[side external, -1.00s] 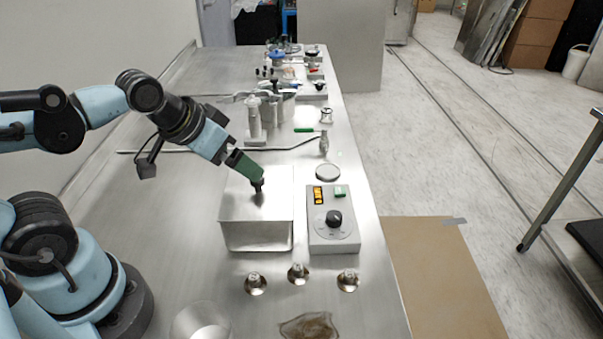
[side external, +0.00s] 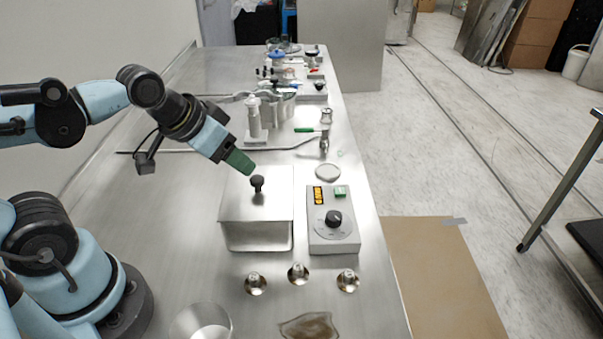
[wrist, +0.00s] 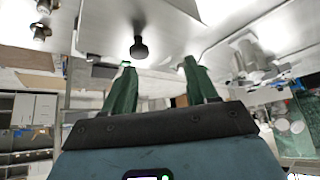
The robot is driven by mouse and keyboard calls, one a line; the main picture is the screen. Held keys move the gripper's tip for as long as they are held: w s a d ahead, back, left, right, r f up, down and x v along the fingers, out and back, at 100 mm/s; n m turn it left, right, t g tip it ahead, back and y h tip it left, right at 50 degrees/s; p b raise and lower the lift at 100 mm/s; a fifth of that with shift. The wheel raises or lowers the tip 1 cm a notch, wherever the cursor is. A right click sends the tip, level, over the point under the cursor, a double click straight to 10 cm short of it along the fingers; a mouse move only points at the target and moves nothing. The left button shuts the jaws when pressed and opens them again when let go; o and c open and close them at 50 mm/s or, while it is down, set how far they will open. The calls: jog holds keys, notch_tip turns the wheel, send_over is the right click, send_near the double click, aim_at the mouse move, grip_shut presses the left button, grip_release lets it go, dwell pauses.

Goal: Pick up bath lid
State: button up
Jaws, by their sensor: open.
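The bath lid (side external: 238,205) is a flat, shiny metal plate with a black knob (side external: 257,184) in its middle. It lies on top of the metal bath (side external: 258,237) in the side view. My gripper (side external: 249,167) has green fingers and is just above and to the left of the knob, apart from it. In the wrist view my gripper (wrist: 159,66) shows two spread green fingers with nothing between them. The knob (wrist: 139,47) stands out from the lid (wrist: 175,22) beyond the fingertips, nearer the left finger.
A grey control box (side external: 333,230) with a dial stands right of the bath. A rack with bottles (side external: 256,120) stands behind. The bench left of the bath is clear.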

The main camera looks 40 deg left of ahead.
aim_at(256, 178)
notch_tip(256, 178, up, 7)
jog(key=d+m+g+h, duration=0.1)
jog(key=m+g, duration=0.3)
jog(key=shift+d+x, duration=0.15)
jog(key=shift+x, duration=2.75)
jog(key=shift+d+x, duration=0.1)
jog(key=shift+x, duration=2.8)
jog(key=shift+s, duration=0.15)
jog(key=shift+c, duration=0.5)
jog(key=c, duration=0.9)
grip_shut()
jog(key=shift+r, duration=0.1)
